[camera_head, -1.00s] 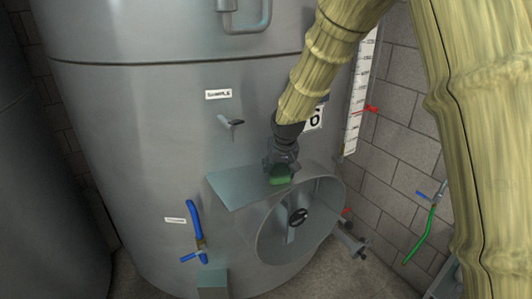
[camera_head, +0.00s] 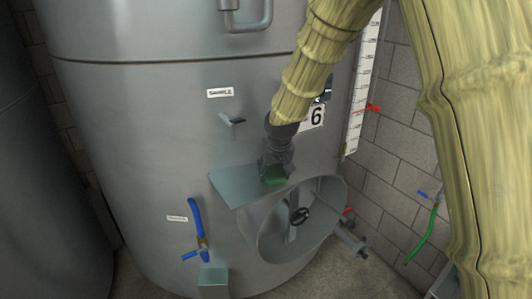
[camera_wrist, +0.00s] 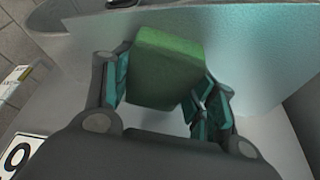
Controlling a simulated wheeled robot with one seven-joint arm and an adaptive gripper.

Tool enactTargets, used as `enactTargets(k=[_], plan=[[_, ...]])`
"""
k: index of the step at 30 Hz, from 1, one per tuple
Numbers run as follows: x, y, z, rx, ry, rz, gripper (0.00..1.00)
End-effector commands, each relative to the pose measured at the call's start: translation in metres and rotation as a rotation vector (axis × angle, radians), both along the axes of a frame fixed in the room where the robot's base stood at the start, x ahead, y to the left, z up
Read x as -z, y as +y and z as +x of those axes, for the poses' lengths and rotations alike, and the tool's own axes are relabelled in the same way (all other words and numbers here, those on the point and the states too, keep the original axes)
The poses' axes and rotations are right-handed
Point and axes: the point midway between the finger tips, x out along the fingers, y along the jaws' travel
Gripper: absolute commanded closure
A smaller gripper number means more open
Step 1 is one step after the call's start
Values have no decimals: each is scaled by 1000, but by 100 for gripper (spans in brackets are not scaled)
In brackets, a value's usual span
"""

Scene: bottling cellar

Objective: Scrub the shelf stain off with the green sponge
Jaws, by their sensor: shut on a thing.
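The green sponge (camera_head: 274,181) is held in my gripper (camera_head: 274,172), right over the right part of the pale shelf (camera_head: 232,187) on the tank front. In the wrist view the sponge (camera_wrist: 168,62) sits between the two teal-padded fingers of my gripper (camera_wrist: 160,88), with the shelf surface (camera_wrist: 235,58) beyond it. I cannot tell whether the sponge touches the shelf. No stain shows on the visible part of the shelf; my gripper and the sponge hide some of it.
A round manway with a handwheel (camera_head: 299,216) juts out just below the shelf. A sample tap (camera_head: 232,120) sticks out above it. The number 6 plate (camera_head: 314,117) is behind my arm.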

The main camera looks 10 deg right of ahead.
Motion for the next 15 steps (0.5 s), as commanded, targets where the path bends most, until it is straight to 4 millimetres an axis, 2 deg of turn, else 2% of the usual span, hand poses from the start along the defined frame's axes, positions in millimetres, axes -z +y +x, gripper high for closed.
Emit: enactTargets(k=[7,10,12,15], plan=[[2,18,-3,4,2,-2,69],[-7,21,-4,6,1,-1,69],[-24,20,-3,6,-2,0,69],[-29,20,-3,6,0,-1,69]])
